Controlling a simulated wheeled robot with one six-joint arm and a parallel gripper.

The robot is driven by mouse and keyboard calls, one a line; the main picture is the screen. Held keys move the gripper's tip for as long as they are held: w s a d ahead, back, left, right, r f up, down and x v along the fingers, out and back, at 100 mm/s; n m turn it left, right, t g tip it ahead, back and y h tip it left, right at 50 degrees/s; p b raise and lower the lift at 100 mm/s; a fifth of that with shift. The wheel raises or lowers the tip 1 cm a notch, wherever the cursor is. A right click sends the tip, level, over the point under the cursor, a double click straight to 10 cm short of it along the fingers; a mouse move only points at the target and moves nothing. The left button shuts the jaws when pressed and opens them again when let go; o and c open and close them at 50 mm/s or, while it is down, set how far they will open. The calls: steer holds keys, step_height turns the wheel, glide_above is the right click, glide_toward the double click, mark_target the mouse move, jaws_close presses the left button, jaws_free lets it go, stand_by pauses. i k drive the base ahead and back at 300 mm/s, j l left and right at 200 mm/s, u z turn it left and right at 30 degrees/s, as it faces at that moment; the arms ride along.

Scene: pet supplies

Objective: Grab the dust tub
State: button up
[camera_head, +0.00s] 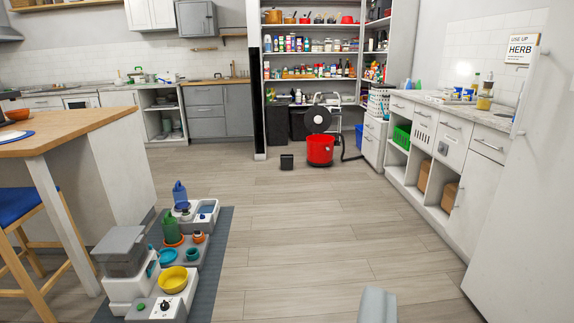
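A red tub (320,151) stands on the floor in front of the open pantry shelves, a little right of the middle of the view. It looks like the dust tub of a canister vacuum. A round black disc on a pale frame (317,119) shows just above and behind it, and a dark hose runs down at its right. I cannot tell whether the disc touches the tub. A grey rounded piece at the bottom edge, right of centre, seems to be part of my gripper (378,306). Its fingertips are not clear. It is far from the tub.
A small black bin (286,161) stands left of the tub. A grey mat (216,240) with pet feeders and bowls lies at left, beside the wooden-topped island (85,126). White cabinets (436,150) line the right. The wood floor between is clear up to the tub.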

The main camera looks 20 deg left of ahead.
mark_target(286, 160)
steer(key=i+j+u, duration=0.4)
steer(key=i, duration=0.45)
steer(key=i+u, duration=0.35)
steer(key=i, duration=3.85)
steer(key=i+z, duration=0.1)
steer(key=i, duration=0.45)
steer(key=i+j+z, duration=0.1)
steer(key=i, duration=0.5)
steer(key=i+j+z, duration=0.1)
steer(key=i, duration=0.45)
steer(key=i+j+z, duration=0.75)
steer(key=i, duration=0.2)
